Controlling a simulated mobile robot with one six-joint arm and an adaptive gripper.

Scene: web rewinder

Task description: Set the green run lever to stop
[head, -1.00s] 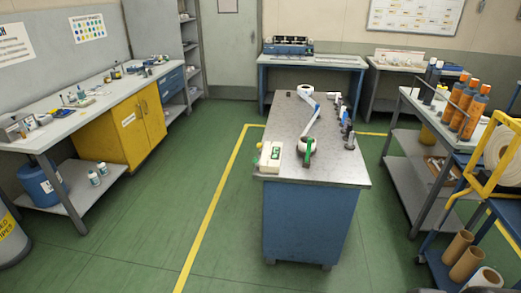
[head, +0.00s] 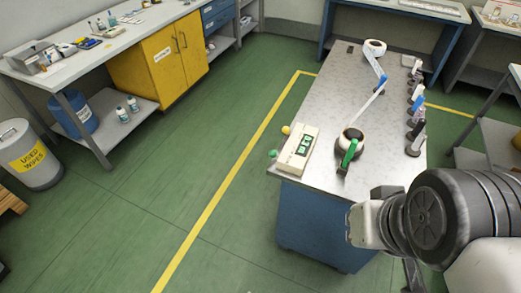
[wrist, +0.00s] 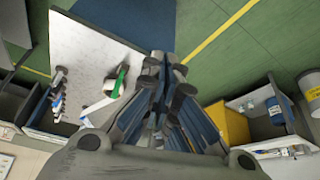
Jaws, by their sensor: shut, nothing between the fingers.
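The bench (head: 318,97) carries a cream box with green digits (head: 297,148). A green ball knob (head: 272,154) and a yellow ball knob (head: 285,130) stick out at the box's left side. A green handle-like bar (head: 348,152) stands at the near roll; it also shows in the wrist view (wrist: 119,82). I cannot tell for sure which green part is the run lever. My gripper (wrist: 168,72) is shut and empty in the wrist view, apart from the bar. In the head view my arm is at the lower right and the fingertips cannot be made out.
A white web runs from the near roll to a far roll (head: 374,47). Several small posts (head: 415,120) line the bench's right edge. A yellow cabinet (head: 165,62) and a used-wipes bin (head: 30,153) stand left. The green floor (head: 190,150) left of the bench is clear.

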